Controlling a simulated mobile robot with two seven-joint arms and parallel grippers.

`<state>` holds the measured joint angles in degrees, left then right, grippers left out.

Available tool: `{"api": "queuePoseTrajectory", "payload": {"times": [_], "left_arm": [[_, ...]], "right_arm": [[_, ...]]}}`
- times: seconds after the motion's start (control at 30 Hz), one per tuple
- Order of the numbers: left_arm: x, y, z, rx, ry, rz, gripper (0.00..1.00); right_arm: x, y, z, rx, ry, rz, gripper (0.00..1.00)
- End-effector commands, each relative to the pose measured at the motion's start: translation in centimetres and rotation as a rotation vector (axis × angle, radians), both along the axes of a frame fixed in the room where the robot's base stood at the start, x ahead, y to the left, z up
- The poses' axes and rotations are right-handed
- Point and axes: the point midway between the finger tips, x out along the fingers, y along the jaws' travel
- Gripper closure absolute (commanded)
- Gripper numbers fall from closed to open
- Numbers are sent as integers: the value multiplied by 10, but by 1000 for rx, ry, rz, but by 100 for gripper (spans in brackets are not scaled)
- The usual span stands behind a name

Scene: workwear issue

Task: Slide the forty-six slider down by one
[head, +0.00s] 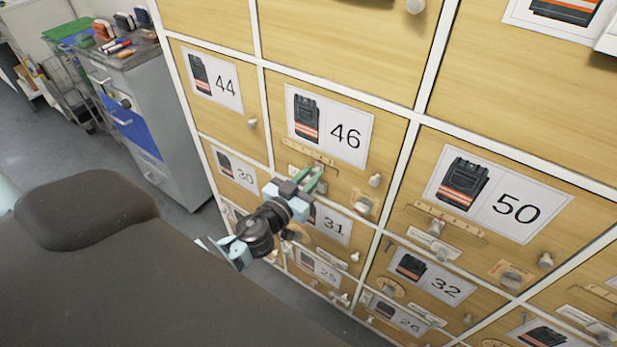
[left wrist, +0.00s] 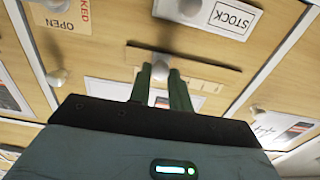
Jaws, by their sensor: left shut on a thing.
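The drawer front labelled 46 (head: 345,135) is at the upper middle of the head view. Its light wooden slider strip (head: 309,152) runs just below the label. My left gripper (head: 312,180) reaches up from below to this strip, its green fingers shut. In the left wrist view the fingers (left wrist: 162,88) are closed on the small pale slider knob (left wrist: 160,65) at the wooden strip (left wrist: 205,70). The fingers hide much of the knob, and its exact mark on the strip cannot be read.
Drawers labelled 44 (head: 224,86), 50 (head: 510,209), 31 (head: 334,224) and 32 (head: 446,285) surround it, with knobs and strips of their own. A round drawer knob (head: 375,180) sticks out right of the gripper. A grey cabinet (head: 180,150) stands at left beside open floor.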

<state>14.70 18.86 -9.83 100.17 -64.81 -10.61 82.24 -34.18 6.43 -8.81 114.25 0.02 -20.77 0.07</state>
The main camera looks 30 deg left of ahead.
Motion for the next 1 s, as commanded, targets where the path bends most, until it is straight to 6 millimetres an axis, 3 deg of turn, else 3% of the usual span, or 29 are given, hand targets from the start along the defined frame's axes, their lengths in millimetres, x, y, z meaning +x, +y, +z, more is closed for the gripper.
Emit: {"api": "queuePoseTrajectory", "payload": {"times": [0.17,0.47,0.77,0.8,0.93,1.0], "left_arm": [[0,1,0,0,0,0,100],[0,25,-1,0,1,2,100],[1,27,0,0,0,1,100],[1,26,0,0,0,1,77],[1,26,0,0,-1,1,60],[1,26,0,0,-1,0,59]], "right_arm": [[1,0,1,1,-3,0,100],[-3,0,-4,1,8,0,100],[-8,0,-5,0,17,0,100],[-9,0,-5,0,18,0,100],[-9,0,-5,1,19,-1,100],[-9,0,-5,1,19,-1,100]]}}
